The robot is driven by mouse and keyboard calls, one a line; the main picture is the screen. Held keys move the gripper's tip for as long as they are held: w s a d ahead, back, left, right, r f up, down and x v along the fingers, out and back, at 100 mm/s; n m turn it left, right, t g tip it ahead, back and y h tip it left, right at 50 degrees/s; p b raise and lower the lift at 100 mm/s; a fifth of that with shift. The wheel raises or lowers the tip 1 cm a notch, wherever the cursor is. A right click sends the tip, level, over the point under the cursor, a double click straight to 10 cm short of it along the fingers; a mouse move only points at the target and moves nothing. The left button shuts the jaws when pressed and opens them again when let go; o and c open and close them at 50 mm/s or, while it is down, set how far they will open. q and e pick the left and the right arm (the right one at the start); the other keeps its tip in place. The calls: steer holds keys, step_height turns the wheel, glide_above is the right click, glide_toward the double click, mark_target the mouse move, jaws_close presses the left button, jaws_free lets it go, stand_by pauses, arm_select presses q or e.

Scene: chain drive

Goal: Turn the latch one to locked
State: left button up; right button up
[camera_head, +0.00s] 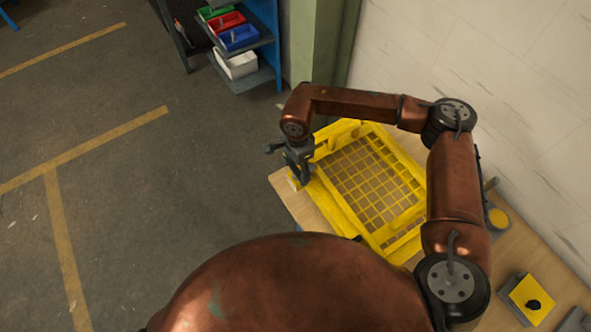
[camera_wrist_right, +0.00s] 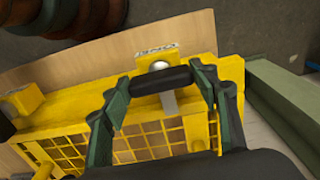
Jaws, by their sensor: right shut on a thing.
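My right gripper (camera_wrist_right: 161,84) is shut on this handle, a finger at each end. In the head view, my right gripper (camera_head: 299,174) is at the left edge of the yellow mesh guard (camera_head: 376,185), and the latch is hidden there. The guard lies flat on the table and also shows in the wrist view (camera_wrist_right: 130,122). My left gripper is out of view.
The wooden table (camera_head: 287,192) runs beside a pale wall. A yellow box with a black knob (camera_head: 532,303) sits at right. A green post (camera_head: 325,45) and shelf of bins (camera_head: 240,38) stand behind.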

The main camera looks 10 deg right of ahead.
mark_target(296, 170)
steer(key=shift+d+r, duration=0.1)
steer(key=o, duration=1)
steer(key=shift+o, duration=0.6)
step_height(296, 170, up, 12)
steer(key=shift+a, duration=0.2)
